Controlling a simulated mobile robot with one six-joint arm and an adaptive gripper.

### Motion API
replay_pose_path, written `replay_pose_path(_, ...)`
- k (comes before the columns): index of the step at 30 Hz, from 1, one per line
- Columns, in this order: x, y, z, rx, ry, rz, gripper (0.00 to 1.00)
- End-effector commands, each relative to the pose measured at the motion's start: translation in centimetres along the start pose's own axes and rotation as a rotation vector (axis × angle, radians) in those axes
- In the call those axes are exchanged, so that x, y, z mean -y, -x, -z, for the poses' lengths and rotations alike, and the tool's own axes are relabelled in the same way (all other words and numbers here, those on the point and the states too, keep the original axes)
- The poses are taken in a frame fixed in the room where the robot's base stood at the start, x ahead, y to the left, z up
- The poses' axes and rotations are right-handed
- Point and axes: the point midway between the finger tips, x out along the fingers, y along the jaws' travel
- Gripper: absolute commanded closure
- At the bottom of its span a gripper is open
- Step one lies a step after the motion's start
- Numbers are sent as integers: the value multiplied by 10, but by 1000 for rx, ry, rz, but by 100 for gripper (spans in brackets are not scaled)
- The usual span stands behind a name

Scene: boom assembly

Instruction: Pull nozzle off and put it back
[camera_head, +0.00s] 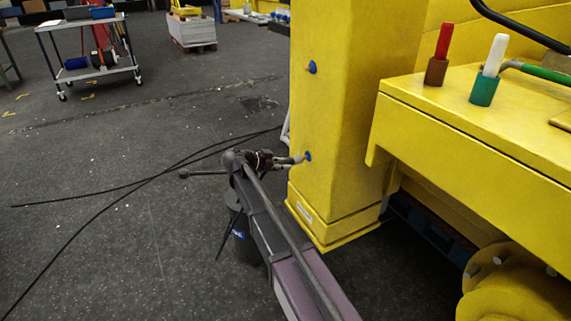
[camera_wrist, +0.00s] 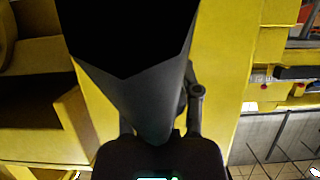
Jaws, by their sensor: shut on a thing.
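My gripper (camera_head: 285,160) is at the lower left of the yellow column in the head view, beside a small blue fitting (camera_head: 308,156) on the column's face. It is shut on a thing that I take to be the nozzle. In the wrist view, a dark grey tapered body (camera_wrist: 140,100) fills the middle, with parts of my gripper (camera_wrist: 160,125) on both sides of it. Its far end is in black shadow. Whether the nozzle touches the blue fitting, I cannot tell. A second blue fitting (camera_head: 311,67) sits higher on the column.
The yellow column (camera_head: 335,110) and yellow ledge (camera_head: 480,120) stand close on the right. A red piece in a brown base (camera_head: 437,68) and a white piece in a green base (camera_head: 486,85) stand on the ledge. Black cables (camera_head: 130,187) cross the open floor. A cart (camera_head: 92,70) stands far left.

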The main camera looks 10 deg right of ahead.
Motion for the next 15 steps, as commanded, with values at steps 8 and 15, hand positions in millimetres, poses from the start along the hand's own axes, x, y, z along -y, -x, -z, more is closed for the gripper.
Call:
replay_pose_path(8,0,8,-3,-1,0,1,100)
replay_pose_path(15,0,13,-5,-1,0,0,100)
